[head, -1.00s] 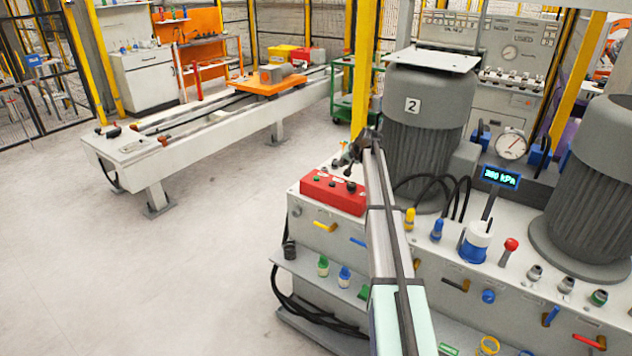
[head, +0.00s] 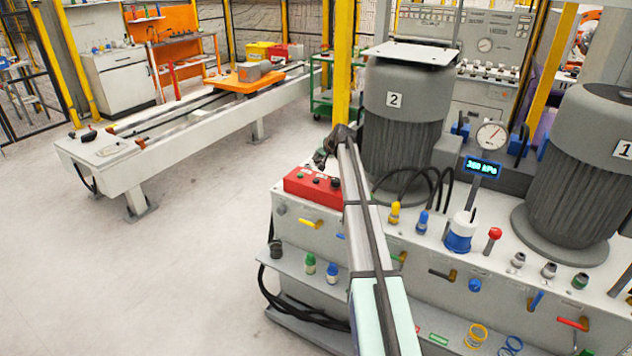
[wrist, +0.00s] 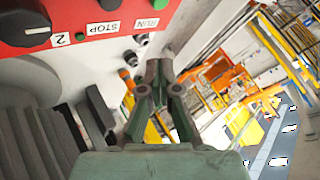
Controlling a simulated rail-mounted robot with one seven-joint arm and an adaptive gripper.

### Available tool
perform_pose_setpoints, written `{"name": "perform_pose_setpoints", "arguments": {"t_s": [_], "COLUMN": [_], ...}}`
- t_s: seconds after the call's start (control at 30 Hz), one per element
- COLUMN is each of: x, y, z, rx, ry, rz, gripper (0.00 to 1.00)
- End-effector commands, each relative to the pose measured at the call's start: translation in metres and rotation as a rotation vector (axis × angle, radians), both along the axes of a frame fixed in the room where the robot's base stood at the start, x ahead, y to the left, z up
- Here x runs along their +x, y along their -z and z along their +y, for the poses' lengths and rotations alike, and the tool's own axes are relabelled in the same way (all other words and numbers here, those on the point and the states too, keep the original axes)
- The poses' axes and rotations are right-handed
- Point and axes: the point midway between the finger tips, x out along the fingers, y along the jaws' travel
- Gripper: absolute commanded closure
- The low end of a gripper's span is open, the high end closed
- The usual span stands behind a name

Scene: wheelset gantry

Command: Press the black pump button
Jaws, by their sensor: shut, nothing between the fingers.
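The red control box (head: 309,188) sits on the left end of the grey pump bench in the head view. It carries small dark knobs or buttons. In the wrist view the red panel (wrist: 60,14) fills the upper left, upside down. A dark button (wrist: 109,4) is by the STOP label, a green button (wrist: 160,3) by the RUN label, and a black knob (wrist: 22,22) is at the far left. My gripper (head: 322,160) is above the box's back edge in the head view. Its fingers (wrist: 160,70) are together and empty, apart from the panel in the wrist view.
Motor 2 (head: 405,120) stands right of my arm, with black hoses (head: 408,182) beside the box. A gauge (head: 491,135), a pressure display (head: 482,167) and several coloured valves line the bench. A yellow post (head: 343,60) rises behind. Open floor (head: 200,250) lies left.

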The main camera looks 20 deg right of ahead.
Motion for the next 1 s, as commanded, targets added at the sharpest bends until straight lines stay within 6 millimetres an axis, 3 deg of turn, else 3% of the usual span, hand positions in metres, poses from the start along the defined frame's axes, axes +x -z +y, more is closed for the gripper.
{"name": "perform_pose_setpoints", "arguments": {"t_s": [0.5, 1.0], "x": [0.0, 0.0], "y": [0.066, 0.075], "z": [0.0, 0.0], "rx": [0.001, 0.0], "ry": [0.0, 0.0], "rz": [0.001, 0.0], "gripper": [1.0, 1.0]}}
